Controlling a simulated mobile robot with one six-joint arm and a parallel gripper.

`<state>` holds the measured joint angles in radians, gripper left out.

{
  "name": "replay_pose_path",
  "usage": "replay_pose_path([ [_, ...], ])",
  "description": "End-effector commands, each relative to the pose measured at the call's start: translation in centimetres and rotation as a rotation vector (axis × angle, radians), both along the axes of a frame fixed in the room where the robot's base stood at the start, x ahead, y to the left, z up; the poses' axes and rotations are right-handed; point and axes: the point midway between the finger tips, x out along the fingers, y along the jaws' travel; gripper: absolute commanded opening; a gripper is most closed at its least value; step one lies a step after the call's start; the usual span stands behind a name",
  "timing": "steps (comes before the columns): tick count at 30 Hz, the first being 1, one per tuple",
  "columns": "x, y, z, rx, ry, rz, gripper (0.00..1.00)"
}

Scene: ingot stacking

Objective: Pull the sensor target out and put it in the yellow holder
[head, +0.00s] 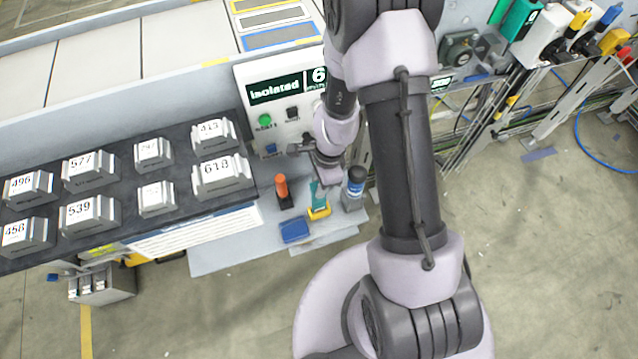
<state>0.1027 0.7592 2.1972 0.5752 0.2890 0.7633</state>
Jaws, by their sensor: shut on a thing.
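My gripper (320,180) reaches down over the small shelf at the front of the bench. It is shut on a teal piece, which I take to be the sensor target (318,197). The target is upright, and its lower end is at the yellow holder (319,213). I cannot tell whether it sits in the holder or just above it. The gripper and wrist hide the target's top.
An orange-handled item (282,188) stands left of the holder, and a dark-capped grey bottle (355,190) stands close on its right. A blue tray (295,230) lies in front. Several numbered ingots (222,175) fill a dark rack at left. A control panel (283,105) stands behind.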

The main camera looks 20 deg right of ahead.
Motion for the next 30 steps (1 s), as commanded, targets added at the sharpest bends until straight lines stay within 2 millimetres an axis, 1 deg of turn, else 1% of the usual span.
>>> replay_pose_path([
  [11, 0.0, 0.0, -1.1, 0.0, 0.0, 0.0, 0.0],
  [12, 0.0, 0.0, -1.1, 0.0, 0.0, 0.0, 0.25],
  [14, 0.0, 0.0, -1.0, 0.0, 0.0, 0.0, 0.37],
  [15, 0.0, 0.0, -1.0, 0.0, 0.0, 0.0, 0.45],
  [16, 0.0, 0.0, -1.0, 0.0, 0.0, 0.0, 0.49],
  [25, 0.0, 0.0, -0.8, 0.0, 0.0, 0.0, 0.49],
  [26, 0.0, 0.0, -0.5, 0.0, 0.0, 0.001, 0.49],
  [28, 0.0, -0.2, 0.7, 0.0, -0.001, 0.001, 0.49],
  [29, 0.0, -0.3, 1.5, 0.0, -0.001, 0.001, 0.49],
  [30, 0.1, -0.5, 2.7, -0.001, -0.002, 0.001, 0.49],
])
